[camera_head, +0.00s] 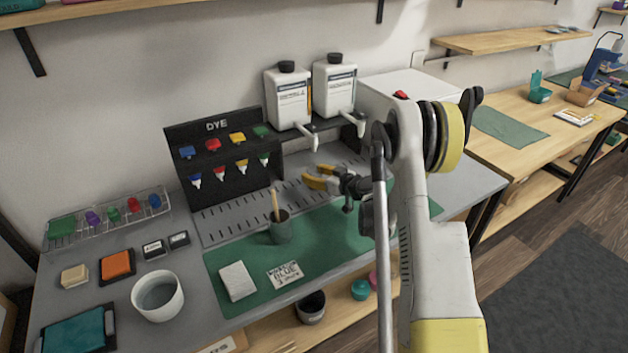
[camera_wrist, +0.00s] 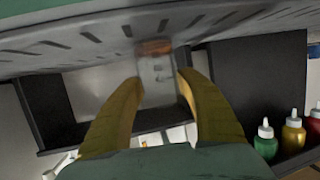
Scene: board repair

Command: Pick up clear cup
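My gripper (camera_head: 308,178) has yellow fingers and reaches left over the slotted grey tray below the dye rack. In the wrist view, which looks upside down, its fingers (camera_wrist: 160,82) are spread apart. A pale, see-through shape (camera_wrist: 159,88) with a brownish patch at its tray-side end shows between the fingertips; it may be the clear cup, but it is blurred. I cannot tell whether the fingers touch it. In the head view I cannot make out a clear cup near the fingers.
The dye rack (camera_head: 217,125) with small bottles stands behind. White pump bottles (camera_head: 290,100) sit on a shelf above the tray. A grey cup with a stick (camera_head: 281,232) stands on the green mat (camera_head: 325,245). A white bowl (camera_head: 170,308) is at front left.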

